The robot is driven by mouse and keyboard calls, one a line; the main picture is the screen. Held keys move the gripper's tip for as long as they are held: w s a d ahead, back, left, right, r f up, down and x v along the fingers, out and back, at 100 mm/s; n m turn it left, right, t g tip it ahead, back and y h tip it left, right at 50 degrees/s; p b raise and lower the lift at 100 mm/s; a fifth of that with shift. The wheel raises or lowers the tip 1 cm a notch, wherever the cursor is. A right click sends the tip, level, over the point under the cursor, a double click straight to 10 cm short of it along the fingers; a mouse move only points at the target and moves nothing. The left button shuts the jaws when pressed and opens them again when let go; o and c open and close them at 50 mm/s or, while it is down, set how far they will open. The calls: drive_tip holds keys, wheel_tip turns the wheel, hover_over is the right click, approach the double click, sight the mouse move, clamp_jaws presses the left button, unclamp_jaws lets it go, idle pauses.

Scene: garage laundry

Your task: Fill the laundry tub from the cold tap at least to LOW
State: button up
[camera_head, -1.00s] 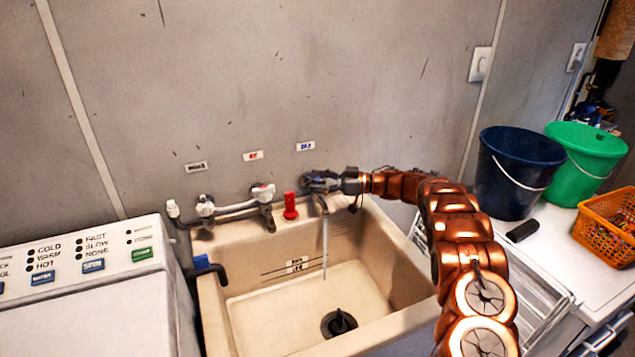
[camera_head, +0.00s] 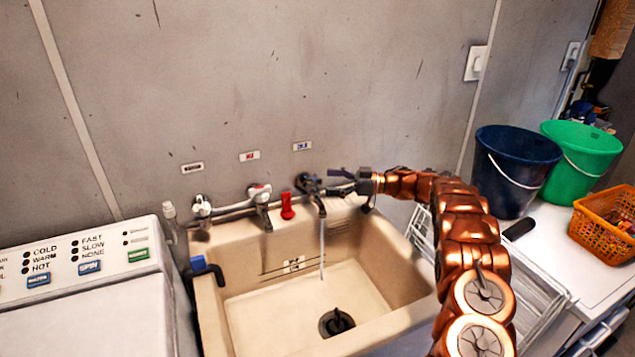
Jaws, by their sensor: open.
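The cream laundry tub (camera_head: 215,316) stands below the wall taps. The cold tap (camera_head: 308,186), under the blue label (camera_head: 302,146), runs a thin stream of water (camera_head: 322,250) into the tub. A dark drain fitting (camera_head: 337,322) shows on the tub floor; I cannot tell whether it is plugged. Level marks (camera_head: 292,265) are on the tub's back wall, with no clear water surface up to them. My gripper (camera_head: 332,183) is open just right of the cold tap; I cannot tell whether it touches the tap.
A hot tap (camera_head: 260,193) under a red label and a red object (camera_head: 287,206) sit left of the cold tap. The washer (camera_head: 90,290) stands at left. A navy bucket (camera_head: 510,170), a green bucket (camera_head: 580,160) and an orange basket (camera_head: 605,225) are at right.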

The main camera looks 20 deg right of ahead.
drive_tip(key=v, duration=0.7)
drive_tip(key=shift+d, duration=0.1)
drive_tip(key=shift+c, duration=0.2)
